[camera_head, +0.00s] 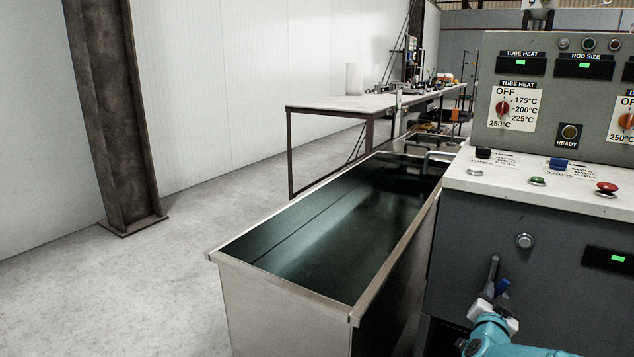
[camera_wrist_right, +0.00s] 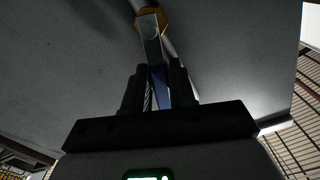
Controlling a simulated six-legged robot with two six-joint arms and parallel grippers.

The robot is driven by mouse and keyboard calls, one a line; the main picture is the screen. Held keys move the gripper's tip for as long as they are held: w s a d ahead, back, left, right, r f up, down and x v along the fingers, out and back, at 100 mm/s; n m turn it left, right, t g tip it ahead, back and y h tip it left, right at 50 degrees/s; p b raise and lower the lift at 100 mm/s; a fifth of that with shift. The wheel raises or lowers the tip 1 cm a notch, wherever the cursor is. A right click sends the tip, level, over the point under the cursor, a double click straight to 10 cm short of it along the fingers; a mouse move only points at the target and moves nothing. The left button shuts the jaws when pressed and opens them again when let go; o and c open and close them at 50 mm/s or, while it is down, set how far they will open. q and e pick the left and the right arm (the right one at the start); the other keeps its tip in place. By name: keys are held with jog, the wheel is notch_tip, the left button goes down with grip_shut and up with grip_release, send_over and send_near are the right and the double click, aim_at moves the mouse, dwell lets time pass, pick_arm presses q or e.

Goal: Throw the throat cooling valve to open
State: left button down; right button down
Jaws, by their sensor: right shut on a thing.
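The throat cooling valve has a blue lever handle (camera_head: 502,287) low on the front of the grey machine. In the right wrist view the blue handle (camera_wrist_right: 159,88) runs between my fingers. It leads to a metal lever arm (camera_wrist_right: 152,50) and a brass-coloured fitting (camera_wrist_right: 150,20) on a pipe. My right gripper (camera_head: 495,275) is at the handle, and in the wrist view its dark fingers (camera_wrist_right: 156,86) are shut on it. The valve body is hidden in the head view. My left gripper is not in view.
The machine's control panel (camera_head: 522,205) with buttons and dials overhangs just above the right gripper. A long metal water tank (camera_head: 285,285) stands to the left of the machine. A workbench (camera_head: 345,103) is behind it. The floor at left is clear, apart from a steel column (camera_head: 112,120).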

jog(key=shift+w+a+r+n+p, duration=0.1)
jog(key=shift+w+a+n+p, duration=0.1)
jog(key=shift+n+p, duration=0.25)
jog(key=shift+w+a+n+p, duration=0.1)
jog(key=shift+a+n+p, duration=0.15)
jog(key=shift+n, duration=0.3)
jog(key=shift+a+r+n+p, duration=0.15)
jog(key=shift+n+p, duration=0.35)
jog(key=c, duration=1.4)
grip_release()
jog(key=shift+w+a, duration=0.1)
jog(key=o, duration=0.6)
jog(key=shift+c, duration=0.2)
